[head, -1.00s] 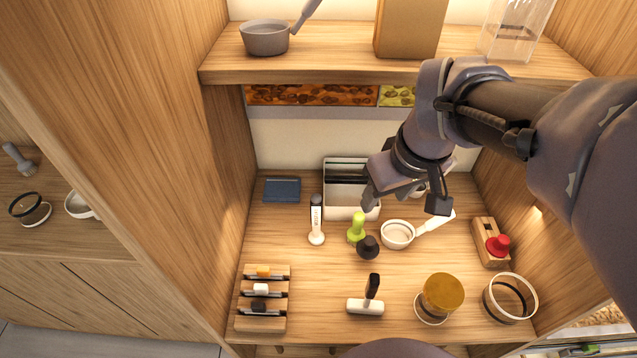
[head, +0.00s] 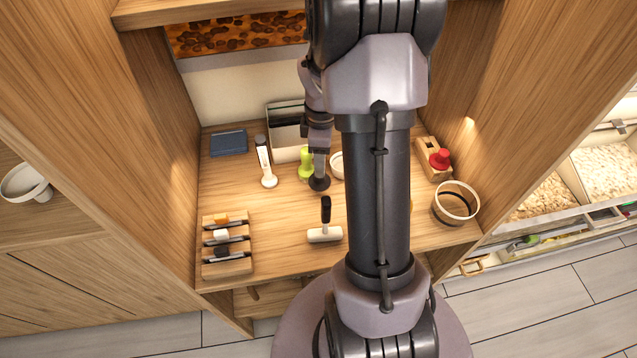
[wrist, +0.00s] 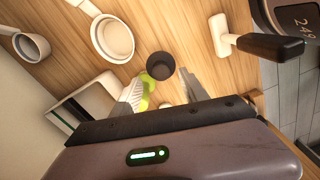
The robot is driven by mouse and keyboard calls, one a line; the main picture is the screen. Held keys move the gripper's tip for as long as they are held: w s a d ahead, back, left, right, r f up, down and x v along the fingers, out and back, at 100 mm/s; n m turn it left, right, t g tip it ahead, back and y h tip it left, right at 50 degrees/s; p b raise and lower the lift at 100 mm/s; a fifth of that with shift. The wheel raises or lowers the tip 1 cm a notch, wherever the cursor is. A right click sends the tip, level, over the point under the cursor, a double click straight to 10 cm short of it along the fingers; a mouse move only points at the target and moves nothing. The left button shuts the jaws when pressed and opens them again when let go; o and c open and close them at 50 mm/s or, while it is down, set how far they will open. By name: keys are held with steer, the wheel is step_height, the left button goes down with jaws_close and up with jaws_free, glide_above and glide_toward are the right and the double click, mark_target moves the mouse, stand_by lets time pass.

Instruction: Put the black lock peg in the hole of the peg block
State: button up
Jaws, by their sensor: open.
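The black lock peg (head: 319,184), a dark round-topped piece, stands on the counter in front of a lime-green piece (head: 306,163). In the wrist view the black peg (wrist: 160,66) shows just beyond the gap between my fingertips. My gripper (head: 319,158) points down at the peg from above; in the wrist view my gripper (wrist: 162,84) is open, with nothing held between its fingers. The wooden peg block (head: 428,168) lies at the right of the counter, with a red peg (head: 440,158) on it.
A white-headed mallet (head: 325,235) lies in front of the peg. A white-based upright tool (head: 268,181) stands left of it. A wooden rack (head: 226,262) is at front left and a round container (head: 455,203) at front right. My arm hides the middle right of the counter.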

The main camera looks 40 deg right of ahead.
mark_target(320, 182)
step_height(320, 182, down, 6)
steer(key=b, duration=0.3)
steer(key=shift+a+r, duration=0.1)
steer(key=shift+r, duration=0.2)
steer(key=shift+c, duration=0.6)
jaws_close()
